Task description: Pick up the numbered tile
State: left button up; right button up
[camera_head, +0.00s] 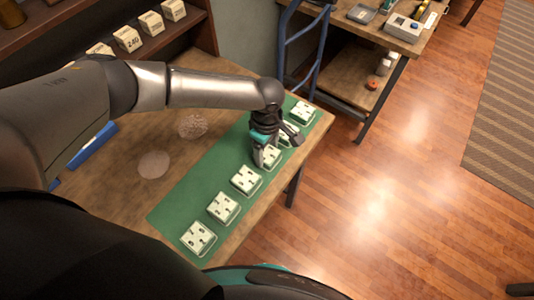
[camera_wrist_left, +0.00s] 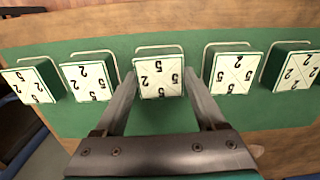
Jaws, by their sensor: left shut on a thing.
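A row of square cream numbered tiles sits on a green mat (camera_head: 180,205) on a wooden table. My left gripper (camera_head: 270,148) reaches down over the row, toward its far end. In the left wrist view my left gripper (camera_wrist_left: 160,80) has a finger on each side of the middle numbered tile (camera_wrist_left: 158,83), which shows 5s and a 2. It is shut on this tile; whether the tile is off the mat I cannot tell. The tile also shows in the head view (camera_head: 268,157), partly hidden by the gripper. My right gripper is not in view.
Neighbouring tiles stand close on both sides, one to the left (camera_wrist_left: 88,80) and one to the right (camera_wrist_left: 233,75). Nearer tiles (camera_head: 246,180) line the mat's right edge. Two pale round patches (camera_head: 154,164) mark the table. A shelf with cream blocks (camera_head: 128,39) stands behind.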

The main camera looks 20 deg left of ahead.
pick_arm(q)
jog(key=c, duration=0.7)
jog(key=shift+c, duration=0.2)
